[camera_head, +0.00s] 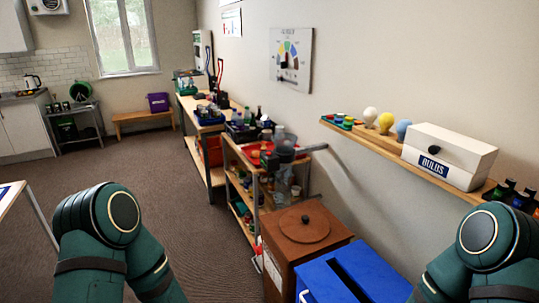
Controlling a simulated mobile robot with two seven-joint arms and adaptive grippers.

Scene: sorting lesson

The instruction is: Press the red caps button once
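I cannot make out a button marked for red caps in the head view. Small red, green and other coloured pieces (343,121) sit at the left end of the wall shelf, too small to tell whether they are caps or buttons. Red items (262,151) also show on top of the wooden cart, and their kind is unclear. Green links of my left arm show at the bottom left and of my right arm at the bottom right. Neither gripper is in view.
A wall shelf (388,143) at right holds three bulbs and a white BULBS box (448,157). Below stand a wooden cart (251,191), a brown lidded bin (306,253) and a blue bin (352,274). A white table edge (12,195) is at left. The middle carpet (172,190) is clear.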

